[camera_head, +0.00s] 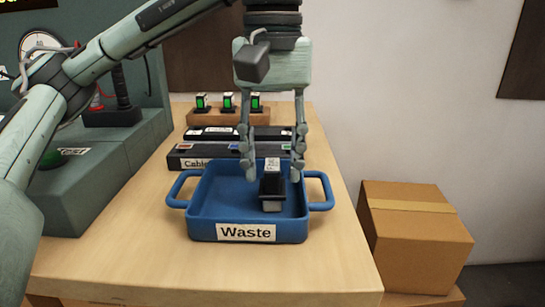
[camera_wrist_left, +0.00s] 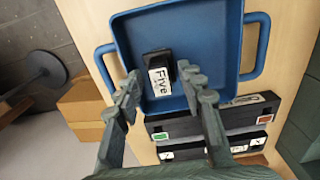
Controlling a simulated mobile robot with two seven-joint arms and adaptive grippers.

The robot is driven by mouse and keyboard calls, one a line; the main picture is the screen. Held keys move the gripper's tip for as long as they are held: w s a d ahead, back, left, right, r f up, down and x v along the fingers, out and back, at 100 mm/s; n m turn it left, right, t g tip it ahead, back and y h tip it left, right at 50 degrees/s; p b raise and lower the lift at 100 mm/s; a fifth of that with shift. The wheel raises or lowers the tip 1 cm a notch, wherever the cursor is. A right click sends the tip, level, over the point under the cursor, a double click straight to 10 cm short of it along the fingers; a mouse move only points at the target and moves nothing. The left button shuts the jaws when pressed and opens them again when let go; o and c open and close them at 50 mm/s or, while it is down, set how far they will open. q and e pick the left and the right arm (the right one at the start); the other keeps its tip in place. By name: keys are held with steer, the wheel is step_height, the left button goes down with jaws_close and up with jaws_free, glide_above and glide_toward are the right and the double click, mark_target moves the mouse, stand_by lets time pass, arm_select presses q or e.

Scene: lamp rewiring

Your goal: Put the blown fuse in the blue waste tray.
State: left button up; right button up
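The blue waste tray (camera_head: 197,217), with two side handles and a "Waste" label, sits on the wooden bench. A small black fuse block (camera_head: 271,191) with a white label is inside the tray. In the left wrist view the fuse (camera_wrist_left: 158,78) shows a label reading "Five". My left gripper (camera_head: 273,176) points down over the tray, with its fingers spread on either side of the fuse. In the left wrist view the gripper (camera_wrist_left: 158,72) shows gaps between both fingertips and the fuse. My right gripper is not in view.
Black cable boxes (camera_head: 187,162) lie just behind the tray. A wooden rack (camera_head: 213,118) behind them holds three small blocks with green fronts. A green-grey bench unit (camera_head: 112,160) stands at the left. A cardboard box (camera_head: 415,240) is beyond the bench's right edge. The bench front is clear.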

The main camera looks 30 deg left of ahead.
mark_target(273, 165)
arm_select(q)
steer(key=shift+r, duration=0.1)
steer(key=shift+r, duration=0.2)
step_height(273, 165, up, 12)
steer(key=p, duration=0.4)
steer(key=shift+f+p, duration=0.15)
steer(key=shift+p, duration=0.2)
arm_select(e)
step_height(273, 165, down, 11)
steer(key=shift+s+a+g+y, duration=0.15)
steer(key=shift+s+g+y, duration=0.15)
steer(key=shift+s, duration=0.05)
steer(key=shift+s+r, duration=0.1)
